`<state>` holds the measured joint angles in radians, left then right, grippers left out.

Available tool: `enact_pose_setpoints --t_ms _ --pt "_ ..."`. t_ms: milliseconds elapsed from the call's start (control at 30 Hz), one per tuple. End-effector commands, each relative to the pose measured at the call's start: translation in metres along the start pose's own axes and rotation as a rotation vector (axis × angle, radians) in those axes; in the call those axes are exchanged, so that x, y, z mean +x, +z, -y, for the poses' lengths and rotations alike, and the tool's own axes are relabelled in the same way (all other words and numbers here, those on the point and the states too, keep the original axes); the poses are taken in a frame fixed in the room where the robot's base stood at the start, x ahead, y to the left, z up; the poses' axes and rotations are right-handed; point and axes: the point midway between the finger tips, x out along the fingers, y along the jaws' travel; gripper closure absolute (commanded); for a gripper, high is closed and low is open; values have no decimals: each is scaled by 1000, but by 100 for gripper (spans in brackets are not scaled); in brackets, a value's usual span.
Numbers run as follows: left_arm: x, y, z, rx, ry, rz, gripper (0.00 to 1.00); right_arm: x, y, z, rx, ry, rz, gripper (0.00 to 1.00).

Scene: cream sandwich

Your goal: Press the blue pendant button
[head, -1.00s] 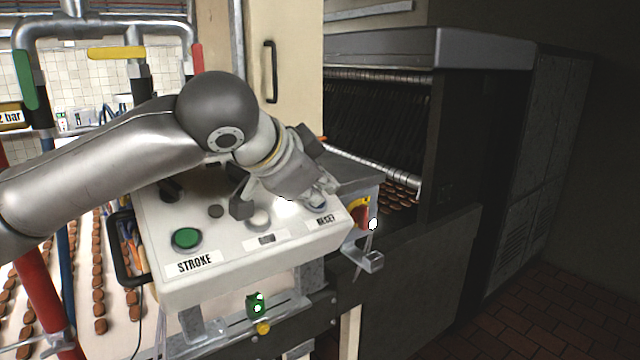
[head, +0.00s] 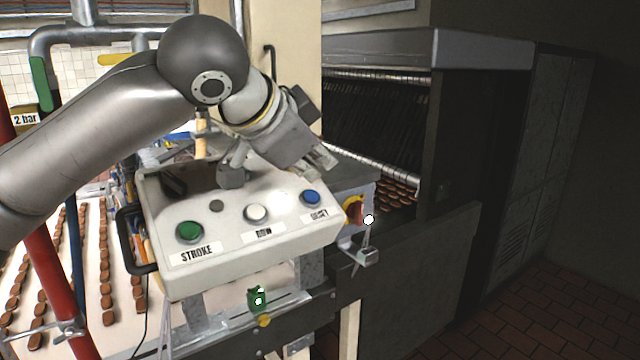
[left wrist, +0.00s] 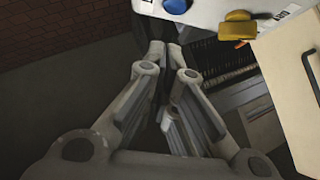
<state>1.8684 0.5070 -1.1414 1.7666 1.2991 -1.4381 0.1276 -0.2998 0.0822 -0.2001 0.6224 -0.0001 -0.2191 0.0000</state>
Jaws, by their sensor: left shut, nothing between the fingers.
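The blue button (head: 311,197) sits at the right end of the white pendant box (head: 275,252), above a small label. A white button (head: 256,213) is in the middle and a green button (head: 189,231) is at the left, above the STROKE label. My left gripper (head: 324,161) is shut and empty, above and behind the blue button, apart from it in the picture. In the left wrist view the blue button (left wrist: 177,5) is at the top edge, just beyond the fingertips (left wrist: 168,48). My right gripper is out of view.
A red-and-yellow switch (head: 353,210) is on the box's right side, with a white-tipped lever (head: 368,220) nearby. A black handle (head: 132,243) is on its left. Rows of biscuits (head: 106,265) lie at left. A dark oven opening (head: 378,125) stands behind. The floor at right is clear.

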Motion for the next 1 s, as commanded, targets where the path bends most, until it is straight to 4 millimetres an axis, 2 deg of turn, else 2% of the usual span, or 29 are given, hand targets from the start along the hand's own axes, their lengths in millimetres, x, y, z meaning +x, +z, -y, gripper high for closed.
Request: enact_pose_setpoints --t_ms 33,100,300,400,700,1000 --pt "-8 3 -2 -1 -2 -2 100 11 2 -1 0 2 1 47" --pt "-22 3 -2 0 -2 -4 100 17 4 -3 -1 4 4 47" --pt "-57 1 -1 0 -1 -3 100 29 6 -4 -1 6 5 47" --pt "-67 1 0 0 -1 -2 100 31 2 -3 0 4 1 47" --pt "-73 0 0 1 1 -2 100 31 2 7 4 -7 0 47" --pt "-73 0 0 0 0 -2 100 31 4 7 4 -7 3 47"
